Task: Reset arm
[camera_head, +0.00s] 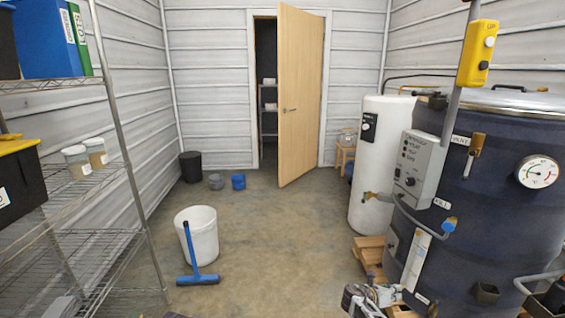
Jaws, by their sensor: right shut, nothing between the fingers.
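My right gripper (364,299) shows at the bottom edge, right of the middle, low in front of the dark tank (480,220). It is shut with nothing in it, and its lower part is cut off by the picture's edge. My left gripper is not in the picture.
The dark tank with its control box (417,170) and a white cylinder (383,165) fill the right. A wire shelf (110,185) stands at the left. A white bucket (200,240) with a blue squeegee (197,279) stands on the floor. The middle floor is clear up to the open door (300,95).

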